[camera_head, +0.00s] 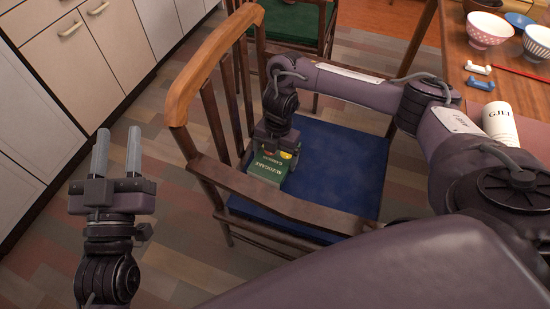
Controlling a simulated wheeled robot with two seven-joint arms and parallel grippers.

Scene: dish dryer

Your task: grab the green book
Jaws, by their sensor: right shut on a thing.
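The green book (265,174) is on the blue seat of a wooden chair, near the chair's left armrest side and backrest. My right gripper (277,152) points down over it and is shut on its upper part. The gripper hides part of the book, and the brown armrest passes just in front of it. I cannot tell whether the book touches the seat. My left gripper (118,153) is at the left over the floor, pointing up, empty, with its two grey fingers apart.
The wooden chair (203,50) has a curved backrest and armrests around its blue seat (345,165). A table (462,45) with bowls (488,30) stands at the right. Cabinets (75,65) line the left. A green-seated chair (295,20) stands behind. Floor is free at left.

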